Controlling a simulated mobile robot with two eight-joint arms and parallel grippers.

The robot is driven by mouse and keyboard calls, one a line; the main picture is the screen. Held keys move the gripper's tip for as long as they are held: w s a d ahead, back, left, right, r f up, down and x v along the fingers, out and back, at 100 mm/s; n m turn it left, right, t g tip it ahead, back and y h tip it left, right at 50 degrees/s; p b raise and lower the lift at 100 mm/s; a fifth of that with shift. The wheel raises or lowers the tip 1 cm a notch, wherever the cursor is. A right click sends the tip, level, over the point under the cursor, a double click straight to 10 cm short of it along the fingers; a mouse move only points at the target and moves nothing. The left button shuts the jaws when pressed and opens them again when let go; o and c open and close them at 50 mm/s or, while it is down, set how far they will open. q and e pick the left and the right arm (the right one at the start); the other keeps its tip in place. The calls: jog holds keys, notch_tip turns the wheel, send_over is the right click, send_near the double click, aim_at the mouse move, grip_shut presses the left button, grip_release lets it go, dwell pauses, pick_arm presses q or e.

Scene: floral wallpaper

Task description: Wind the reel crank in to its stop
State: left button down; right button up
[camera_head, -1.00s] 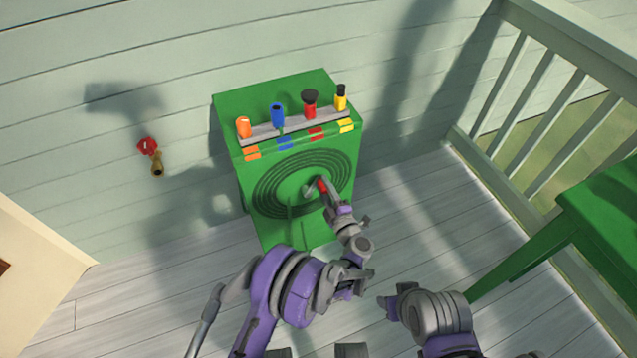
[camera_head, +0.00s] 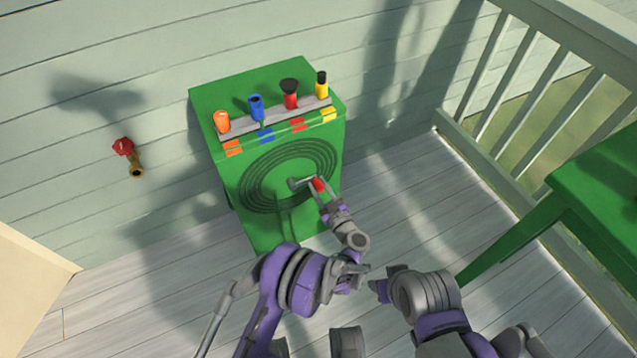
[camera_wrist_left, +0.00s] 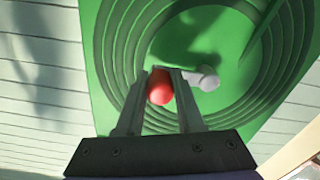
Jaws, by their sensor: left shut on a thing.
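The hose reel is a green box with dark concentric rings (camera_head: 262,163) on its front. Its crank (camera_head: 298,183) is a grey arm at the centre of the rings, with a red knob (camera_head: 318,185) at its right end. My left gripper (camera_head: 320,191) is shut on the red knob, right of the reel's centre. In the left wrist view the red knob (camera_wrist_left: 161,87) sits between the fingers, and the grey hub (camera_wrist_left: 205,78) is to its right. My right gripper (camera_head: 378,290) is at the lower middle, away from the reel; its fingers are too unclear to read.
Orange, blue, red and yellow nozzles stand on a grey rack (camera_head: 275,118) atop the box. A brass tap with a red handle (camera_head: 123,147) is on the left wall. A green table (camera_head: 600,180) and a white railing (camera_head: 540,90) are at right.

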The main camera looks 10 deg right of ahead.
pick_arm(q)
jog(key=shift+s+a+f+m, duration=0.1)
jog(key=shift+a+f+m, duration=0.15)
jog(key=shift+f+m, duration=0.8)
jog(key=shift+s+a+f+m, duration=0.1)
jog(key=shift+a+f+m, duration=0.3)
jog(key=shift+m, duration=1.15)
jog(key=shift+s+a+f+m, duration=0.15)
jog(key=shift+f+m, duration=0.65)
jog(key=shift+m, duration=0.5)
jog(key=c, duration=0.5)
grip_release()
jog(key=shift+c, duration=0.2)
jog(key=shift+a, duration=0.1)
jog(key=p+v, duration=0.2)
jog(key=v, duration=0.8)
jog(key=shift+s, duration=0.35)
